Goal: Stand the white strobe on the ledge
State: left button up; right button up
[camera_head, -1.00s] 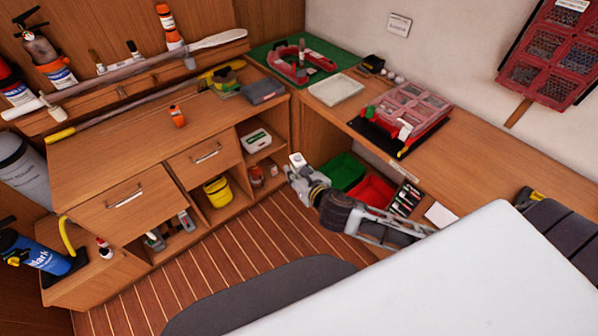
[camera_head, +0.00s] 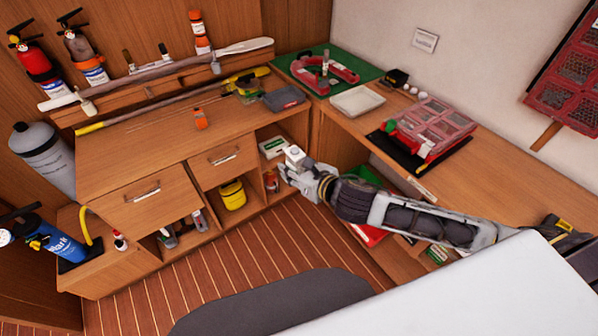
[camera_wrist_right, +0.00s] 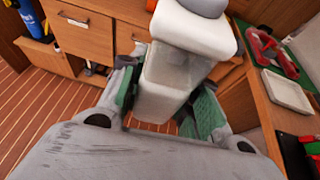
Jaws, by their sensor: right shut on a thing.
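The white strobe (camera_head: 294,155) is a small pale block. A narrow wooden ledge (camera_head: 180,84) runs along the back wall above the cabinet top, left of and beyond my gripper. My left gripper is not in view.
An orange-and-white bottle (camera_head: 200,35) and a paddle (camera_head: 170,70) are at the ledge. A long pole (camera_head: 150,108) lies below it. Fire extinguishers (camera_head: 85,50) hang at left.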

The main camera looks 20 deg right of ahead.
jog(key=a+r+n+g+y, duration=0.2)
jog(key=a+r+n+y, duration=0.1)
jog(key=a+r, duration=0.4)
jog(key=shift+s+r+n+y, duration=0.25)
jog(key=shift+r+n+y, duration=0.2)
jog(key=shift+r, duration=1.3)
jog(key=shift+a, duration=0.15)
jog(key=shift+w+a+r, duration=0.1)
jog(key=w+a+r+m+t+h, duration=0.3)
jog(key=w+a+r+m+h, duration=0.2)
jog(key=w+a+m+h, duration=0.1)
jog(key=shift+w+a+r+m+h, duration=0.4)
jog(key=shift+m+h, duration=0.65)
jog(key=shift+h, duration=0.3)
dwell(0.5)
jog(key=shift+d, duration=0.1)
